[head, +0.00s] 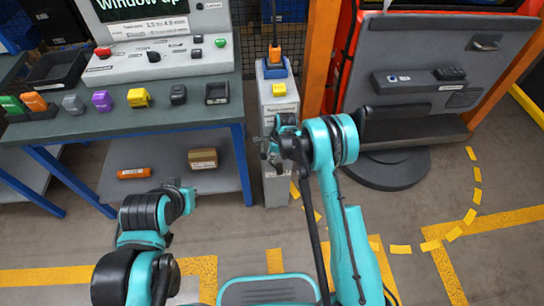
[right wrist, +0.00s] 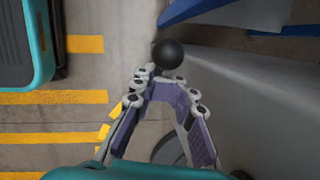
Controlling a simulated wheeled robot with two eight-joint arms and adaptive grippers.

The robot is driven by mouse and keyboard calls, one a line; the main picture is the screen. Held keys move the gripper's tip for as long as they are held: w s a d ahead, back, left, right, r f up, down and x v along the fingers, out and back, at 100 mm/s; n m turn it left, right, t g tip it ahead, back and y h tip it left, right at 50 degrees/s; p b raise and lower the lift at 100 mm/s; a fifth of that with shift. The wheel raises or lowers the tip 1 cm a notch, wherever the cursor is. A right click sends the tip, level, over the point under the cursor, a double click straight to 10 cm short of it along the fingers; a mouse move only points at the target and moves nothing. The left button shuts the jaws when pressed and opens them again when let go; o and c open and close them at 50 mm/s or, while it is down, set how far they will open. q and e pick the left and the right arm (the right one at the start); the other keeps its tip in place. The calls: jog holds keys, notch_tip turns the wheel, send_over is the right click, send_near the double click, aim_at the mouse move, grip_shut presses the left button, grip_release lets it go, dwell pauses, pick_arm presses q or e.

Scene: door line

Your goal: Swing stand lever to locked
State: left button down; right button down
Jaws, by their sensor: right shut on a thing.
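My right gripper (head: 270,152) is at the front of the narrow grey stand (head: 279,99), below its top. In the right wrist view its fingers (right wrist: 163,86) close around the lever just below a round black knob (right wrist: 168,54). The knob sticks out past the fingertips. Most of the lever is hidden by the fingers, and in the head view the gripper covers it. I cannot read the lever's angle or a locked mark. My left arm is folded at the lower left, with its gripper end (head: 183,199) over the floor; its fingers are not clear.
A workbench (head: 150,122) with coloured blocks and a control panel (head: 160,58) stands left of the stand. A grey door panel (head: 430,75) on a round dark base (head: 385,172) is at the right, beside an orange post (head: 318,60). The floor in front is clear, with yellow markings.

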dwell(0.3)
jog(key=s+d+r+p, duration=0.2)
jog(key=d+r+p, duration=0.2)
jog(key=r, duration=0.7)
jog(key=shift+d+r, duration=0.3)
jog(key=shift+d, duration=0.7)
